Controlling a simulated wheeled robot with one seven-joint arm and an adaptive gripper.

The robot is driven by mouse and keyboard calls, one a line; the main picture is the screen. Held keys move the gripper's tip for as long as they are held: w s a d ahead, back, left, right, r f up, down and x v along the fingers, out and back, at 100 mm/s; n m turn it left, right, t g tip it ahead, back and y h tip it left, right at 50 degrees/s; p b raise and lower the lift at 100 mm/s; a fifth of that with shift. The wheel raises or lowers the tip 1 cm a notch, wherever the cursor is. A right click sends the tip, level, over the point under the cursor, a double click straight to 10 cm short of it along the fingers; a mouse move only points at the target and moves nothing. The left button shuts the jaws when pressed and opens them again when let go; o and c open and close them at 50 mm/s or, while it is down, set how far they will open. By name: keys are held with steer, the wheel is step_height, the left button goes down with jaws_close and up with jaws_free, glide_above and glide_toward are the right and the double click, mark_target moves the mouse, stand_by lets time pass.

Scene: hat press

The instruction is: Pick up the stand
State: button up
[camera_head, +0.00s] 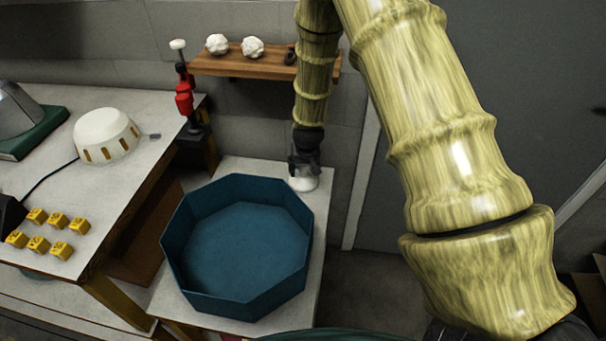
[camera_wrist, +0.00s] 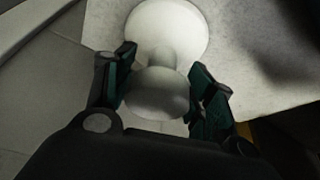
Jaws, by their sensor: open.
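The stand (camera_head: 303,184) is white with a round base. It is upright on the small light-topped table, behind the blue tub, and my gripper partly hides it in the head view. In the wrist view the stand's wide pale base (camera_wrist: 166,22) is at the top, with a narrow stem and a rounded greyish top nearer the camera. My gripper (camera_head: 304,166) points down over the stand. In the wrist view its two dark green-padded fingers (camera_wrist: 162,64) are open, one on each side of the stand's top. I cannot tell whether either finger touches it.
An eight-sided blue tub (camera_head: 240,309) fills most of the small table (camera_head: 318,225) in front of the stand. A wooden shelf (camera_head: 235,66) with white lumps is on the wall behind. A red tool (camera_head: 184,98) is at the left bench's corner.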

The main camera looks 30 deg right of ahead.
steer(key=shift+f, duration=0.3)
steer(key=shift+w, duration=0.1)
steer(key=c, duration=0.7)
steer(key=shift+r, duration=0.1)
steer(key=shift+c, duration=0.2)
